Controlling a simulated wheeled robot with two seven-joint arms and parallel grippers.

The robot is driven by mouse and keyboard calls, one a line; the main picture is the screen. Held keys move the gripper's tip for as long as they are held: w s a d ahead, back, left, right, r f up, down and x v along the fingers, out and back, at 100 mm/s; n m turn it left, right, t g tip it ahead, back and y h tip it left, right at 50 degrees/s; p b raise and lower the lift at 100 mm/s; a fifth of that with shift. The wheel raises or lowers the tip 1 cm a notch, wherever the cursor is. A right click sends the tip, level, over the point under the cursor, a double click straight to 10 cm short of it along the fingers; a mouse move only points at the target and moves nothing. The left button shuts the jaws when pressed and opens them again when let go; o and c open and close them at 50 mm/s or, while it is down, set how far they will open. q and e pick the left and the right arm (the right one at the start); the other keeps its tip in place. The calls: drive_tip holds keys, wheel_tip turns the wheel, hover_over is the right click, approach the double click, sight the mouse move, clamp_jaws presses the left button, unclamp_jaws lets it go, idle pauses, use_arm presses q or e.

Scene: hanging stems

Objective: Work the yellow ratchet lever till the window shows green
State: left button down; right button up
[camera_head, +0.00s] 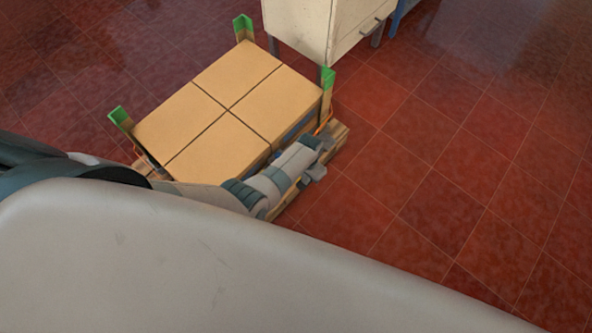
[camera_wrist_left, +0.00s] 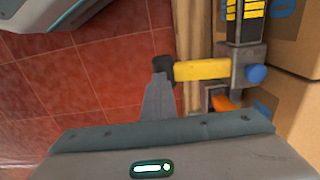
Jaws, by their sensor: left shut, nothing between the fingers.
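The yellow ratchet lever (camera_wrist_left: 203,70) lies across the left wrist view, with a black grip (camera_wrist_left: 163,66) at its left end. Its right end meets a grey ratchet body (camera_wrist_left: 243,72) with a blue knob (camera_wrist_left: 257,74). My left gripper (camera_head: 322,160) is low beside the load's near right corner. In the wrist view its shut fingers (camera_wrist_left: 160,82) reach up to the black grip, appearing at or very near it, with nothing held between them. I cannot make out the window or its colour. My right gripper is in neither view.
Cardboard boxes (camera_head: 225,95) stand on a wooden pallet (camera_head: 335,138) with green-topped corner posts (camera_head: 327,80). An orange piece (camera_wrist_left: 226,102) lies below the lever. A pale cabinet (camera_head: 310,25) stands behind. The red tiled floor (camera_head: 430,170) is clear at right.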

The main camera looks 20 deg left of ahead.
use_arm(q)
drive_tip(key=shift+d, duration=0.1)
drive_tip(key=shift+s+r+p, duration=0.1)
drive_tip(key=shift+r+p, duration=0.6)
drive_tip(key=shift+p, duration=0.1)
drive_tip(key=shift+f, duration=0.15)
drive_tip(key=shift+a+f+b, duration=0.15)
drive_tip(key=shift+f+b, duration=0.55)
drive_tip(key=shift+f, duration=0.05)
drive_tip(key=shift+a+f+b, duration=0.15)
drive_tip(key=shift+f+b, duration=0.55)
drive_tip(key=shift+f, duration=0.1)
